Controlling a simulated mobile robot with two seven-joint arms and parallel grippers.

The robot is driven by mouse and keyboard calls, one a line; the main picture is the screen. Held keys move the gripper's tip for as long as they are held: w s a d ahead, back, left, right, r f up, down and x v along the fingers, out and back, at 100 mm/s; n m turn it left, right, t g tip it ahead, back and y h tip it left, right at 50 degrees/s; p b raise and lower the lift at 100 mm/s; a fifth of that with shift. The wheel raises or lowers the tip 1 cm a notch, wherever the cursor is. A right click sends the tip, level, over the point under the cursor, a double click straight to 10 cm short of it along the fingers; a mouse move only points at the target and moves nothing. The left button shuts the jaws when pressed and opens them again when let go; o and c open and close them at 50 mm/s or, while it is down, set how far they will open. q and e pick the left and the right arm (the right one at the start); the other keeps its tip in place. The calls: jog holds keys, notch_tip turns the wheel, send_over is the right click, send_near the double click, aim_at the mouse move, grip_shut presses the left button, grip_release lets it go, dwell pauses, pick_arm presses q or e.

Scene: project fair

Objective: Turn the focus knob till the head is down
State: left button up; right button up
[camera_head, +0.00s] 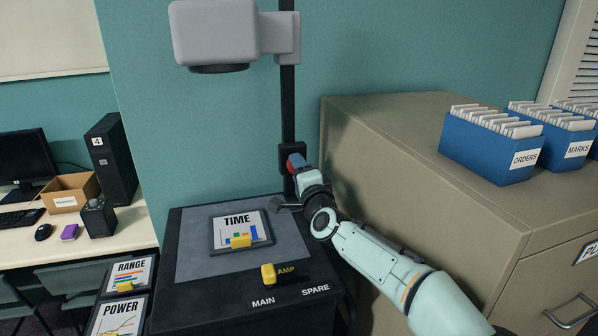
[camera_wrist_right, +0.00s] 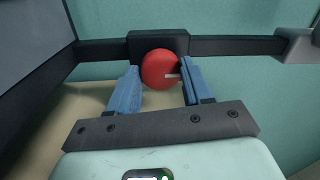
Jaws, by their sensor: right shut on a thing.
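The grey head (camera_head: 228,33) is high on the black column (camera_head: 288,100), well above the black stand. The focus knob (camera_wrist_right: 160,69) is a round red knob with a white mark, on a black block (camera_head: 291,155) on the column. My right gripper (camera_wrist_right: 160,85) has its blue fingers on either side of the knob, shut on it. In the head view the right gripper (camera_head: 297,163) mostly hides the knob. My left gripper is not in view.
A TIME card (camera_head: 258,218) lies on the grey board (camera_head: 190,255) below the head. A yellow AMP piece (camera_head: 268,274) is in front. A beige cabinet (camera_head: 400,130) with blue file boxes (camera_head: 488,150) stands right. A desk (camera_head: 130,225) is at left.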

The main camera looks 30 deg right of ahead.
jog(key=shift+r, duration=0.1)
jog(key=o, duration=1)
jog(key=shift+o, duration=0.2)
jog(key=shift+s, duration=0.15)
jog(key=b+v, duration=0.3)
jog(key=v, duration=1)
